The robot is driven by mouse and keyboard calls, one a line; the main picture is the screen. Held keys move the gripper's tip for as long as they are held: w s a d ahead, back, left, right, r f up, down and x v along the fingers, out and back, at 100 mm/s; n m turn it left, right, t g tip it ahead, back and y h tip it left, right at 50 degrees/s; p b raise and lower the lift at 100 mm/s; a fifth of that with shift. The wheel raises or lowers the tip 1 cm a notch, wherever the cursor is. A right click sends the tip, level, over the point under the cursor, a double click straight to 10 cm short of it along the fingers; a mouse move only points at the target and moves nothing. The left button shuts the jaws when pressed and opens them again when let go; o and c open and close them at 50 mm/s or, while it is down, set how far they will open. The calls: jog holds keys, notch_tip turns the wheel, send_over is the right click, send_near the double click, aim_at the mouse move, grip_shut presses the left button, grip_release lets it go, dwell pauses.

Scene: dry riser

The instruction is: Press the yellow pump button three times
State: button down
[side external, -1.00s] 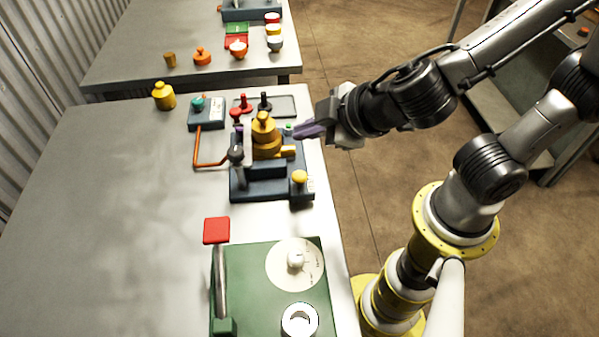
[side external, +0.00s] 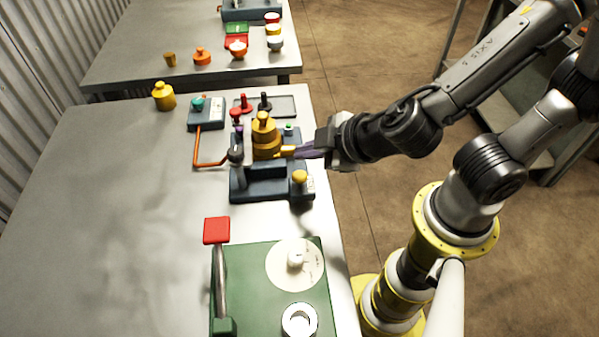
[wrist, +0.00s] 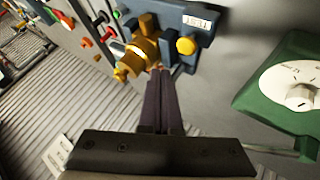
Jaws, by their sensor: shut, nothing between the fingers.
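The yellow pump button (side external: 299,177) is a round knob on the near right corner of the dark blue base (side external: 262,192). It also shows in the wrist view (wrist: 186,46), to the right of the fingertips. My gripper (side external: 298,152) is shut and empty, with its purple fingers pointing left. In the side view, its tips are beside the yellow side outlet of the brass-yellow body (side external: 265,142), above and behind the button. In the wrist view, the closed fingertips (wrist: 159,72) are close below that body; I cannot tell whether they touch. The fingers appear apart from the button.
A dark-topped post (side external: 236,155) stands left of the brass-yellow body. A green panel (side external: 232,268) with a white dial is nearer the camera. A small blue box (side external: 206,113) with an orange pipe is behind left. The grey table's left side is clear.

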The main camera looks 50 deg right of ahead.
aim_at(298, 172)
jog(key=shift+f, duration=1.45)
jog(key=shift+f, duration=0.15)
dwell(0.9)
jog(key=shift+f, duration=0.25)
jog(key=shift+f, duration=0.85)
dwell(0.9)
jog(key=shift+r, duration=1.25)
jog(key=shift+r, duration=2.5)
